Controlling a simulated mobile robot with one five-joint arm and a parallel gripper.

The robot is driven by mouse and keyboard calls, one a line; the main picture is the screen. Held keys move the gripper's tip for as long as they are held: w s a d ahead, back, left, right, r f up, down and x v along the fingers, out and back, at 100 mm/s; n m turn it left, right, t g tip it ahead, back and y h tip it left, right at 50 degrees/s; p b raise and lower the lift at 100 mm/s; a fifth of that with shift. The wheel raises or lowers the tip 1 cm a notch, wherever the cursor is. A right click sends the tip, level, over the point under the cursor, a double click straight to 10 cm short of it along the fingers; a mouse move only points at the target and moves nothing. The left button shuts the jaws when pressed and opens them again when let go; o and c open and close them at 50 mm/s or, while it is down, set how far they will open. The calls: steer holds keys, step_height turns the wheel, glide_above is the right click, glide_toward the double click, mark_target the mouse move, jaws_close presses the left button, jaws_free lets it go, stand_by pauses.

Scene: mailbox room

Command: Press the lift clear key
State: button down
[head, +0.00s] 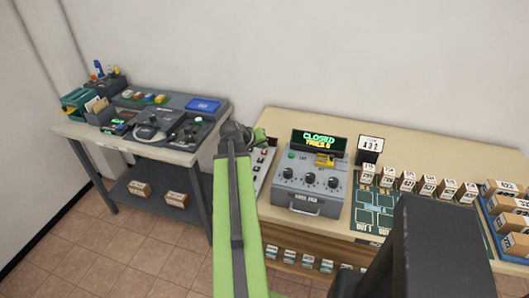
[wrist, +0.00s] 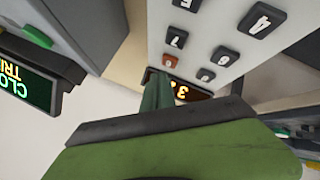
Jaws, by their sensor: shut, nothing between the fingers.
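A pale keypad panel (wrist: 208,28) fills the upper right of the wrist view, upside down, with several dark numbered keys. One red-orange key (wrist: 170,61) sits at its end, beside a small display (wrist: 192,89) with amber digits; its label is too small to read. In the head view the panel (head: 264,168) stands left of the grey box, partly hidden by my arm. My gripper (head: 260,137) is at the panel's far end. In the wrist view its green fingers (wrist: 158,92) are shut and empty, with tips close to the red-orange key. I cannot tell whether they touch it.
A grey box with dials (head: 311,187) stands right of the panel, under a sign reading CLOSED (head: 319,142). Small cartons (head: 407,181) and a green mat (head: 372,214) lie farther right. A separate table (head: 186,156) with devices stands at the left.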

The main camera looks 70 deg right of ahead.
mark_target(262, 153)
steer(key=shift+f, duration=0.15)
stand_by(0.7)
steer(key=shift+f+b, duration=0.3)
steer(key=shift+b, duration=0.15)
steer(key=shift+f+b, duration=0.45)
stand_by(0.3)
steer(key=shift+r, duration=0.15)
steer(key=shift+r+p, duration=0.75)
steer(key=shift+p, duration=0.15)
step_height(262, 153, up, 5)
steer(key=p, duration=0.5)
steer(key=shift+r, duration=0.1)
stand_by(0.5)
